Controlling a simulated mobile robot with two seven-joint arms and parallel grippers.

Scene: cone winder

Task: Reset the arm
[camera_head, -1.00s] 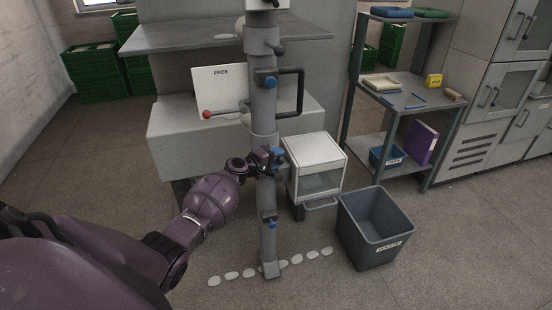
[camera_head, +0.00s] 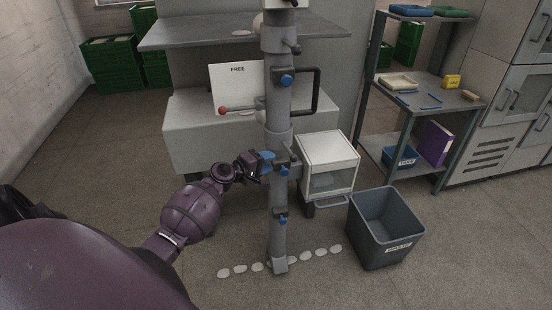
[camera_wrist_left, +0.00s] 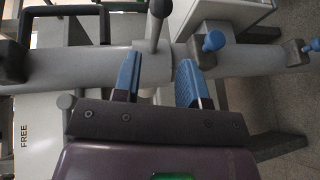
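A grey upright post (camera_head: 278,120) stands in the middle of the head view. It carries a black loop handle (camera_head: 316,92), a rod with a red ball end (camera_head: 222,111) and blue knobs, one of them high up (camera_head: 287,79). My left gripper (camera_head: 273,160) is at the post, below the loop handle. In the left wrist view its blue fingertips (camera_wrist_left: 158,80) are apart, with the post behind them and a short lever with a dark ball (camera_wrist_left: 159,8) showing beyond the gap. I see nothing clamped. My right gripper is not in view.
A white panel reading FREE (camera_head: 236,76) is behind the post. A white box with a window (camera_head: 328,152) and a grey waste bin (camera_head: 384,228) stand to the right. Pale discs (camera_head: 320,251) lie on the floor at the post's foot. A shelf rack (camera_head: 414,112) is farther right.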

